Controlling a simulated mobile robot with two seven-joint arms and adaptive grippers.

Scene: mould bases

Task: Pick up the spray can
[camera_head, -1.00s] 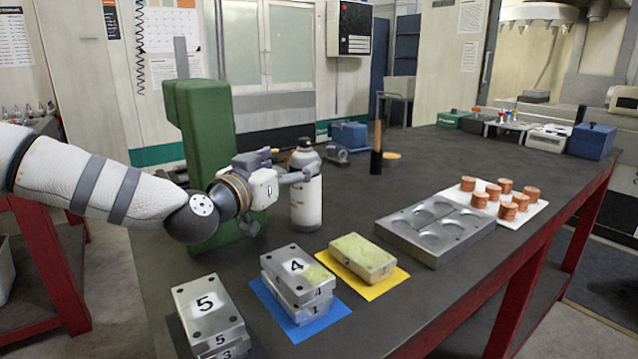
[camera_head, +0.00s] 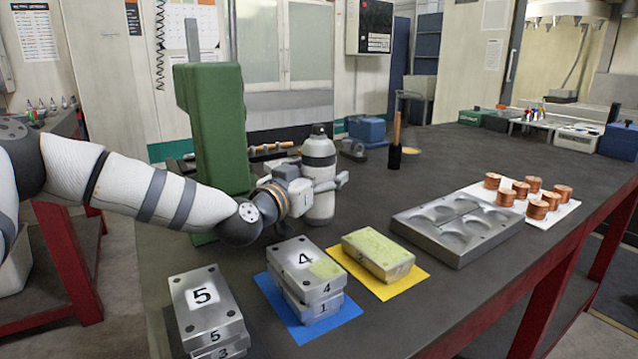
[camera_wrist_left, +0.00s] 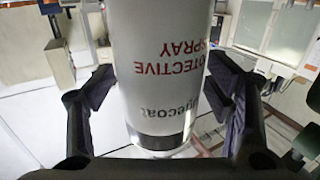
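The spray can (camera_head: 319,160), white with a grey shoulder and dark top, stands upright on the dark table beside the green block. My left gripper (camera_head: 326,182) reaches it from the left, with one finger crossing in front of its body. In the left wrist view the can (camera_wrist_left: 160,60) fills the space between the two dark fingers, its red "protective spray" lettering upside down. The fingers are spread on either side of it, very close to its wall; firm contact does not show. My right gripper is in neither view.
A tall green block (camera_head: 215,125) stands left of the can. Numbered metal blocks (camera_head: 205,305), a blue mat (camera_head: 345,312), a yellow mat (camera_head: 415,283) and a grey mould base (camera_head: 460,228) lie in front. A hammer-like tool (camera_head: 395,145) stands behind.

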